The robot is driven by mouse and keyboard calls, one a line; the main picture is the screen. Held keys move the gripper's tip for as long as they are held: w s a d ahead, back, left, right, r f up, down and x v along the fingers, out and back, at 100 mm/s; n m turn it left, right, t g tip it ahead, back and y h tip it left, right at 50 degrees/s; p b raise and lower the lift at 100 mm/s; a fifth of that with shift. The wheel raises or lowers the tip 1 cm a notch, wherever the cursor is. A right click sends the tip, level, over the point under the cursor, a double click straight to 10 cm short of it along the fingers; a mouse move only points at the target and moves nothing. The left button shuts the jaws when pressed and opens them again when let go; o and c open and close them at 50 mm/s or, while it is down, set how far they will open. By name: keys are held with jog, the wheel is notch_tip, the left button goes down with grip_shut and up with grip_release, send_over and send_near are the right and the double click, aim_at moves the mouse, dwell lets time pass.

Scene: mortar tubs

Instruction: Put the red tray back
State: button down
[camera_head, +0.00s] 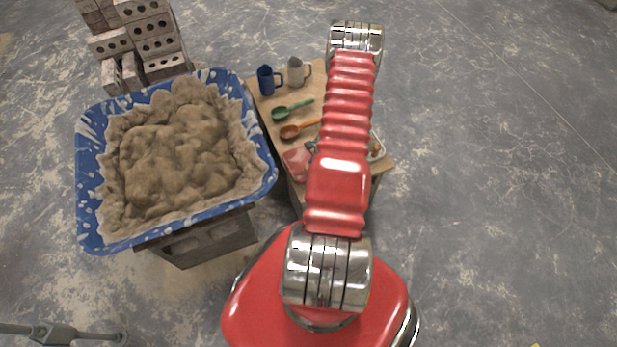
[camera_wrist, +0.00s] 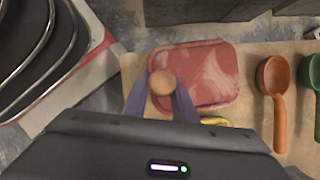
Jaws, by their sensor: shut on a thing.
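The red tray (camera_wrist: 215,75) lies on the wooden table top in the wrist view, its face smeared with pale streaks. In the head view the red tray (camera_head: 296,161) shows only in part beside my arm, which hides the rest. My gripper (camera_wrist: 161,92) has its two fingers closed around a round tan knob (camera_wrist: 161,82), seen end-on in front of the tray's left part. What lies under the knob is hidden, and I cannot tell whether it is joined to the tray. In the head view my arm mostly covers the gripper.
The wooden table (camera_head: 262,103) also holds an orange spoon (camera_wrist: 279,105), a green spoon (camera_head: 290,110), a blue mug (camera_head: 266,80) and a pale mug (camera_head: 296,72). A yellow thing (camera_wrist: 216,121) lies at the tray's near edge. A blue mortar tub (camera_head: 90,165) stands left, before stacked blocks (camera_head: 155,40).

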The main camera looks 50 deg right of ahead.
jog(key=shift+f, duration=1.4)
jog(key=c, duration=1.5)
grip_release()
jog(key=shift+o, duration=0.2)
jog(key=shift+r, duration=0.1)
jog(key=v, duration=1.2)
